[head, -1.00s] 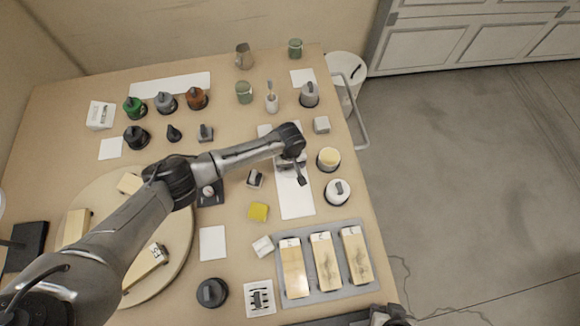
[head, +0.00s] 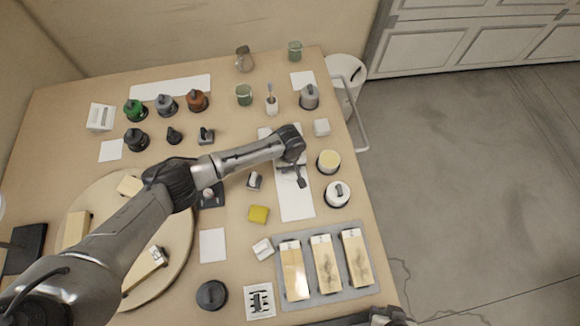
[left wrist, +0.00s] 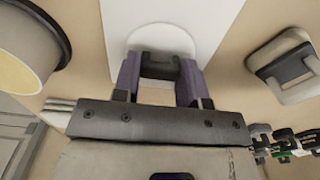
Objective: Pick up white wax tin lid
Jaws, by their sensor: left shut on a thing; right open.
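The white wax tin lid (left wrist: 160,37) is a round white disc with a dark raised handle, seen in the left wrist view over a white strip. My left gripper (left wrist: 158,75) is shut on the lid's dark handle, one finger on each side. I cannot tell whether the lid touches the strip or is just above it. In the head view my left gripper (head: 299,180) is over the white strip (head: 296,206), and the arm hides most of the lid. The open wax tin (head: 328,161) with pale yellow wax stands right of it. My right gripper (head: 390,317) shows only partly at the bottom edge.
A white-lidded tin (head: 337,194) stands near the right table edge. A grey tray (head: 366,290) holds several wooden blocks at the front. Bottles and jars stand at the back.

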